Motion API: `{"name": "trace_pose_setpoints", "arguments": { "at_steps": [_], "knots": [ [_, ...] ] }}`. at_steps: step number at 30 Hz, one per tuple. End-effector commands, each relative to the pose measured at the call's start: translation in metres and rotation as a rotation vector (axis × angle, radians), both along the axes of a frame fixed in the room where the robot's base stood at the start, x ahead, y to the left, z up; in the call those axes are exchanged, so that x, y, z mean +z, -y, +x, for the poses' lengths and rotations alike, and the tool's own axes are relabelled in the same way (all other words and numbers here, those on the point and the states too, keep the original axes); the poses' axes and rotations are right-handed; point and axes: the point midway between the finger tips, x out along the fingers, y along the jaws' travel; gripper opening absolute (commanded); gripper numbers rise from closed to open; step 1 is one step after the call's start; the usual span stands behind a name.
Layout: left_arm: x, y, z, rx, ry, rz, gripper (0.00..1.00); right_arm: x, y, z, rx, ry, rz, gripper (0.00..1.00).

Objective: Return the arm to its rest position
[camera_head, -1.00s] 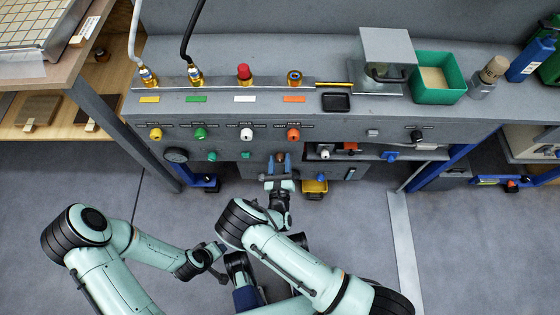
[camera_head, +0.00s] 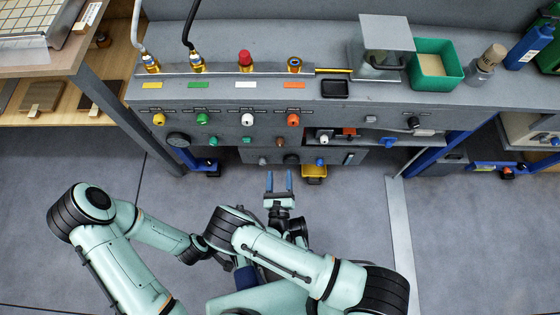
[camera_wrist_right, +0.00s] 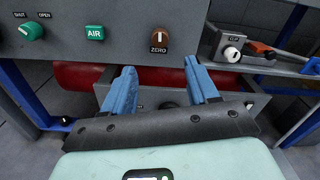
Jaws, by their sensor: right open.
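My right gripper (camera_head: 279,181) is open and empty, its two blue fingers pointing at the front of the grey bench (camera_head: 205,105). It stands over the floor, a clear gap short of the bench's lower panel. In the right wrist view the open fingers (camera_wrist_right: 160,78) show with nothing between them. The brown ZERO knob (camera_wrist_right: 160,40) sits beyond and above them, apart from the fingers. My left arm (camera_head: 140,230) is folded at the left, and its wrist (camera_head: 193,250) ends near my right arm. I cannot make out the left fingers.
A yellow bin (camera_head: 314,172) sits below, close to the right of the gripper. A green box (camera_head: 436,70) stands on the bench. Floor (camera_head: 345,215) is free on the right.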

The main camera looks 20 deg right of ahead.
Motion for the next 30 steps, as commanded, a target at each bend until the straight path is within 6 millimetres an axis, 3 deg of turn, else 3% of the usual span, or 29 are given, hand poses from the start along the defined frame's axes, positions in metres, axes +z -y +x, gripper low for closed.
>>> {"name": "trace_pose_setpoints", "arguments": {
  "at_steps": [6, 24, 27, 30],
  "knots": [
    [0.003, 0.002, -0.004, -0.004, -0.010, -0.004, 0.43, 0.000, -0.005, -0.016, 0.001, 0.000, -0.001, 0.59],
    [0.003, 0.001, -0.003, -0.004, -0.009, -0.004, 0.43, 0.000, -0.004, -0.017, -0.004, -0.001, 0.000, 0.59],
    [0.003, 0.001, -0.003, -0.003, -0.008, -0.003, 0.43, 0.000, 0.012, -0.018, -0.077, -0.017, 0.009, 0.59],
    [0.005, 0.001, -0.003, -0.003, -0.007, -0.004, 0.43, -0.001, 0.053, -0.028, -0.276, -0.063, 0.039, 0.59]
  ]
}}
